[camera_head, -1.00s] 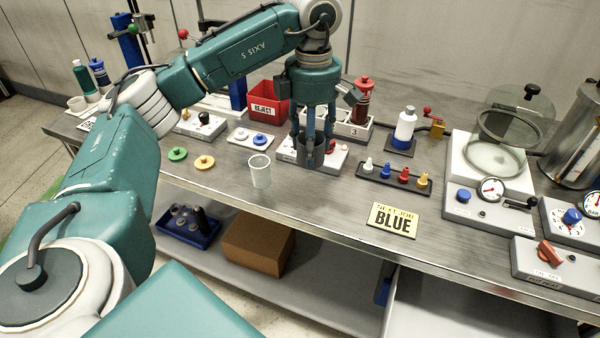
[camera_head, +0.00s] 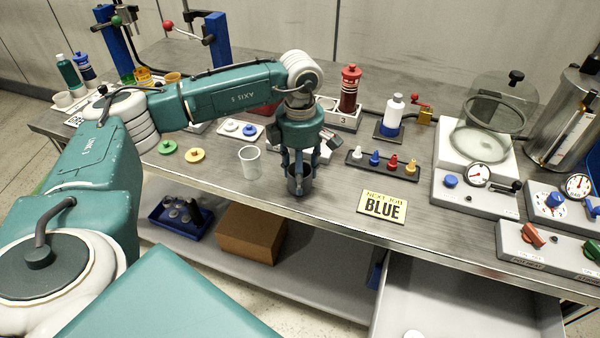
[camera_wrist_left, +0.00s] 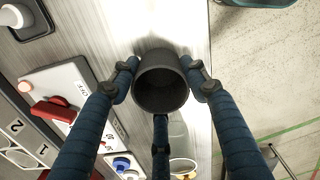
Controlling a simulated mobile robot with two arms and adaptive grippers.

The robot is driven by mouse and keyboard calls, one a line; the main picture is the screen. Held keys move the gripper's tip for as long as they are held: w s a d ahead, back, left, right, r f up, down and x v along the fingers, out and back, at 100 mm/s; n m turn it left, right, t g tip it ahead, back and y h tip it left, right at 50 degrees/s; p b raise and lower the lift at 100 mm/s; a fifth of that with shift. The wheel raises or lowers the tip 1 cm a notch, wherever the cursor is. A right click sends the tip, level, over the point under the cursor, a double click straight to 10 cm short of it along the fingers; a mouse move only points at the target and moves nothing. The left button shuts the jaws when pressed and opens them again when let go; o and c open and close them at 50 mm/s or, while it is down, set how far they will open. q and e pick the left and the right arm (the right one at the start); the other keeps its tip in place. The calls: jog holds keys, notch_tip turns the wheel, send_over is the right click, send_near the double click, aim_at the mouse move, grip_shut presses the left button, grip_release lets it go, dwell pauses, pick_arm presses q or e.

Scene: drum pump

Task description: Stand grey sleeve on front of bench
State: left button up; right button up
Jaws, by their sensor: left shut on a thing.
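The grey sleeve (camera_head: 299,184) is a dark, open-topped cylinder near the front edge of the bench (camera_head: 330,210). My left gripper (camera_head: 298,170) points down from above with its fingers closed around the sleeve. In the left wrist view the sleeve (camera_wrist_left: 161,82) looks upright, seen into its open mouth, with blue fingers (camera_wrist_left: 163,92) on several sides of it. Whether its base touches the bench top is hard to tell. My right gripper is not in these views.
A clear cup (camera_head: 250,162) stands just left of the sleeve. The "BLUE" sign (camera_head: 382,206) lies to the right, and a tray of coloured pegs (camera_head: 382,162) is behind it. Bare bench top lies between sleeve and sign. An open drawer (camera_head: 460,300) is below.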

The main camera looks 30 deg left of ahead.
pick_arm(q)
jog(key=shift+f, duration=0.2)
jog(key=o, duration=0.9)
jog(key=shift+r, duration=0.15)
jog(key=shift+r, duration=0.25)
notch_tip(320, 180, up, 12)
jog(key=b, duration=0.2)
jog(key=shift+f, duration=0.15)
